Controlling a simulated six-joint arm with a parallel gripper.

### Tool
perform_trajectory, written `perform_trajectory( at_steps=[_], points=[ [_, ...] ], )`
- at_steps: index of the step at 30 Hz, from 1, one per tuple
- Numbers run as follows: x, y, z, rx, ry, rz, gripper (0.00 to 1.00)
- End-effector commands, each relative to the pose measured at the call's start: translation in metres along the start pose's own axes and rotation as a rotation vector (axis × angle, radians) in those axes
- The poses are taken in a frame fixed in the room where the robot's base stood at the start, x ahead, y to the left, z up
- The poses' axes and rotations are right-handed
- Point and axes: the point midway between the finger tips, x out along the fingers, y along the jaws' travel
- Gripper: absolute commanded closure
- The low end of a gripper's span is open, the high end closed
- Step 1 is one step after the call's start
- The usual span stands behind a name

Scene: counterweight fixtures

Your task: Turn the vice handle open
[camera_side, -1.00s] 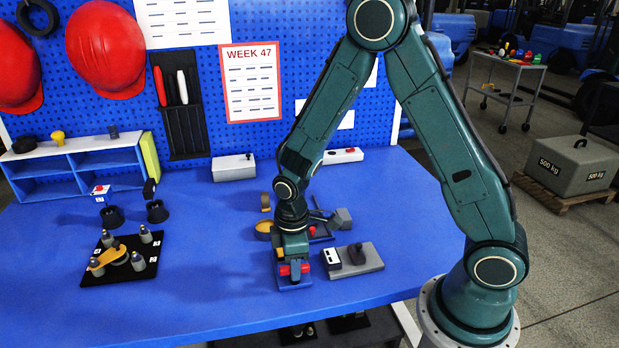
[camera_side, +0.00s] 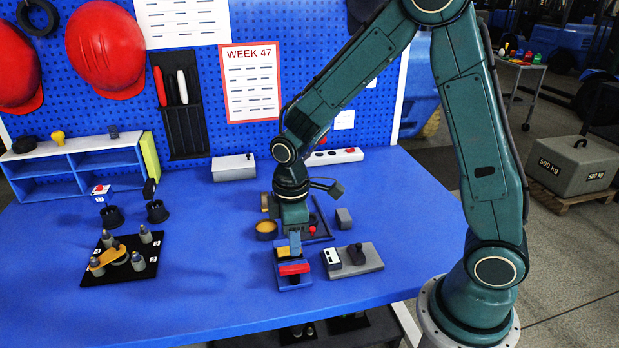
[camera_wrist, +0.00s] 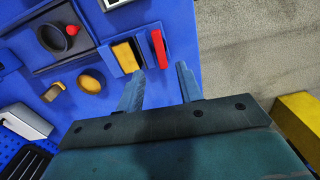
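The vice (camera_side: 294,286) sits near the table's front edge, a small blue body with a yellow block (camera_side: 283,252) and a red bar (camera_side: 294,268) across its front. The red bar looks like the handle, and it lies roughly level. In the wrist view the vice shows a yellow block (camera_wrist: 127,55) in a dark frame, with the red bar (camera_wrist: 159,48) beside it. My gripper (camera_wrist: 160,75) is open and empty there, its tips short of the red bar in the picture. In the side view my gripper (camera_side: 295,247) is just behind and above the vice; its finger gap is hidden.
A grey plate with a black knob (camera_side: 357,254) and a white box (camera_side: 331,260) stand close right of the vice. A dark tray (camera_side: 318,220), a yellow roll (camera_side: 266,228) and a grey block (camera_side: 343,218) lie behind.

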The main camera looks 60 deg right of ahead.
Motion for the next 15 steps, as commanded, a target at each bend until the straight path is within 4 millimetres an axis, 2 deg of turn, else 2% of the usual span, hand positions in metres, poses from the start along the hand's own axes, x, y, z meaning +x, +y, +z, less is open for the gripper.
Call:
perform_trajectory(
  at_steps=[6, 15],
  points=[
    [-0.034, 0.001, -0.001, 0.0, 0.004, 0.003, 0.64],
    [-0.061, 0.0, 0.0, 0.0, 0.002, 0.001, 0.64]
  ],
)
